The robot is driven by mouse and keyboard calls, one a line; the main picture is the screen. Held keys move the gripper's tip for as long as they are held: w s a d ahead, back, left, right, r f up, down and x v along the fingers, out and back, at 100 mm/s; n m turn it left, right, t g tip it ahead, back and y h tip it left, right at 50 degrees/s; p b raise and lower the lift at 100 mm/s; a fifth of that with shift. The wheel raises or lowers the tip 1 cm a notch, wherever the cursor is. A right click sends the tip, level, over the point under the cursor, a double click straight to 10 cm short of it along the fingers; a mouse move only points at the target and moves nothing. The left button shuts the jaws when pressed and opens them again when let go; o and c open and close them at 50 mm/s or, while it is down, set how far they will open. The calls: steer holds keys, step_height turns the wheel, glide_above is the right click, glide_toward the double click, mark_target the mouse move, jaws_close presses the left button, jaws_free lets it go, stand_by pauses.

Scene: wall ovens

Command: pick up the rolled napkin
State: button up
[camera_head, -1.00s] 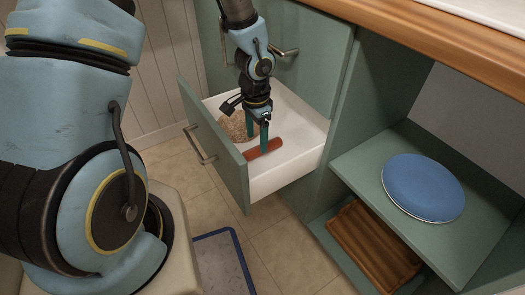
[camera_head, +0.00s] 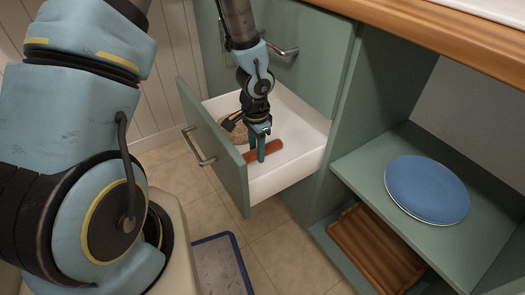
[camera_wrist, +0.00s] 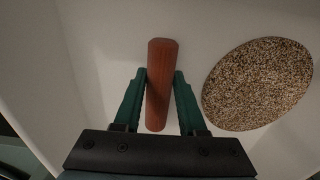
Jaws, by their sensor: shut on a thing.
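The rolled napkin (camera_head: 265,152) is a reddish-brown cylinder lying in the open white drawer (camera_head: 295,165). It also shows in the wrist view (camera_wrist: 160,85), running lengthwise between the fingers. My gripper (camera_head: 261,155) reaches down into the drawer from above. In the wrist view its green fingers (camera_wrist: 160,88) stand on both sides of the napkin, close against it, and are shut on it. Whether the napkin touches the drawer floor cannot be told.
A round speckled cork-like mat (camera_wrist: 258,84) lies in the drawer beside the napkin. The green drawer front (camera_head: 214,145) has a metal handle. An open cabinet to the right holds a blue plate (camera_head: 427,188) and a ribbed wooden tray (camera_head: 376,248). A wooden counter edge (camera_head: 430,35) runs above.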

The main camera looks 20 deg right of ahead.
jaws_close()
steer(key=shift+r, duration=0.1)
